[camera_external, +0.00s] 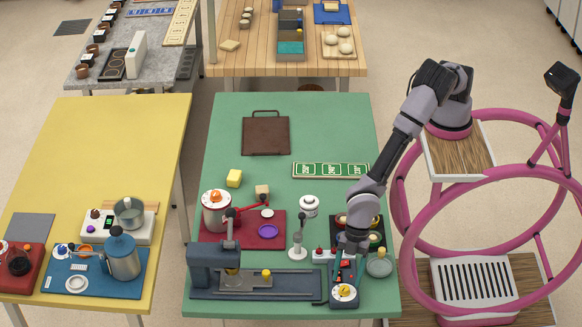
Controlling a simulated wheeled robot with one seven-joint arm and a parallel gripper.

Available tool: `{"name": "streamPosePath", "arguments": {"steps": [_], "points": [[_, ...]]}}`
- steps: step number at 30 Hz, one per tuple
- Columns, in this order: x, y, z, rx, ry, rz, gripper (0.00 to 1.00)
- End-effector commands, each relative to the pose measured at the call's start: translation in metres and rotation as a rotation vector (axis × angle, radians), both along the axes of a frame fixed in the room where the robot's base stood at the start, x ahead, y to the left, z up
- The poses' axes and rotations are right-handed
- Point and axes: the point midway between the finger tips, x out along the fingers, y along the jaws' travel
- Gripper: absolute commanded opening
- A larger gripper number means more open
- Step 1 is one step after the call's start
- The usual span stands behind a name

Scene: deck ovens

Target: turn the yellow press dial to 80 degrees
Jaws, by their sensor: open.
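The yellow press dial (344,291) sits on a round white face on top of a small dark box (342,304) at the front right of the green table. The box stands just right of the dark blue press (217,264). My gripper (346,274) points down over the back of the box, close behind the dial. Its jaws are open. They appear apart from the dial, but I cannot tell the exact gap or height. The dial's angle is too small to read.
A white lever stand (298,246), a black tray with round items (357,236) and a red mat (268,239) lie behind.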

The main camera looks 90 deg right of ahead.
Motion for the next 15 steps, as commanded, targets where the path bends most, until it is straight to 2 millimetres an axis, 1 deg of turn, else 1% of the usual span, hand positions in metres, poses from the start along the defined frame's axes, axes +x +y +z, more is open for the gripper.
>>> {"name": "streamPosePath", "arguments": {"steps": [1,3,6,10,15], "points": [[0.001,0.003,-0.008,-0.001,0.000,0.000,0.71],[0.002,0.006,-0.016,-0.001,0.000,0.000,0.71],[0.004,0.009,-0.022,0.000,0.000,-0.001,0.71],[0.004,0.010,-0.026,0.000,0.000,-0.001,0.71],[0.004,0.010,-0.026,0.000,0.000,-0.001,0.71]]}}
